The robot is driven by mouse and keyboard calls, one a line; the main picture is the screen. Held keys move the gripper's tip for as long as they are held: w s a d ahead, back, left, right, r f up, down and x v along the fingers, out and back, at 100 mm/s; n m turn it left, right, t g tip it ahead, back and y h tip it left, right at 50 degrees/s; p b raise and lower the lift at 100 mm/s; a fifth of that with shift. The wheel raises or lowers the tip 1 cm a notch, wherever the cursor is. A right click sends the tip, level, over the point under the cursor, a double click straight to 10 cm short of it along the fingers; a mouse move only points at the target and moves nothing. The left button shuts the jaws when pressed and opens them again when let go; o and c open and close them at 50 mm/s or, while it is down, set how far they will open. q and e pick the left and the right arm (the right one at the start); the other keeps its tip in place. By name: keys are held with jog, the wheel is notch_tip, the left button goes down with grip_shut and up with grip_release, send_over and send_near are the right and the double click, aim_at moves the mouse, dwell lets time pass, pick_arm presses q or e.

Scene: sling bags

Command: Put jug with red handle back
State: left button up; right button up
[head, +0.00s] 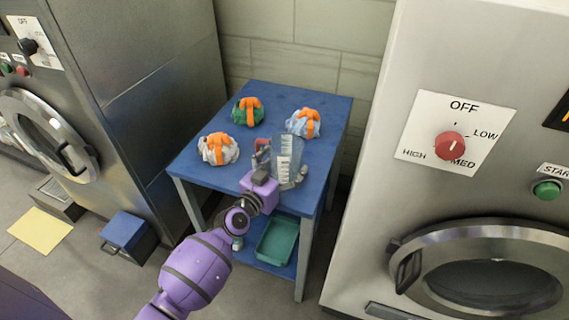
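The jug (290,153) is clear with pale measuring marks and stands upright at the front right part of the blue table. A red part, likely its handle, shows at its left side. My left gripper (284,177) is at the near side of the jug, and its grey fingers are close to the jug's lower part. The purple gripper body hides part of the fingers and the jug's base. I cannot tell whether the fingers grip the jug or whether it touches the tabletop. My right gripper is not in view.
Three bundles with orange straps, white (218,150), green (247,112) and light blue (304,123), lie on the blue table (283,94). A teal tray (277,241) sits on its lower shelf. Machines stand at both sides. A blue box (127,233) stands on the floor.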

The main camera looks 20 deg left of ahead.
pick_arm(q)
jog(key=shift+r, duration=0.3)
jog(key=v, duration=1.2)
jog(key=s+f+g+y, duration=0.1)
jog(key=s+f+g, duration=0.2)
jog(key=s+f, duration=0.4)
jog(key=s+d+f+n+g+y, duration=0.1)
jog(key=s+f+g, duration=0.2)
jog(key=s, duration=1.5)
jog(key=s+f+g+y, duration=0.1)
jog(key=s+f+g, duration=0.2)
jog(key=s+f, duration=0.9)
jog(key=shift+s+d+n+y, duration=0.2)
jog(key=shift+d+n+y, duration=0.1)
jog(key=shift+n, duration=0.1)
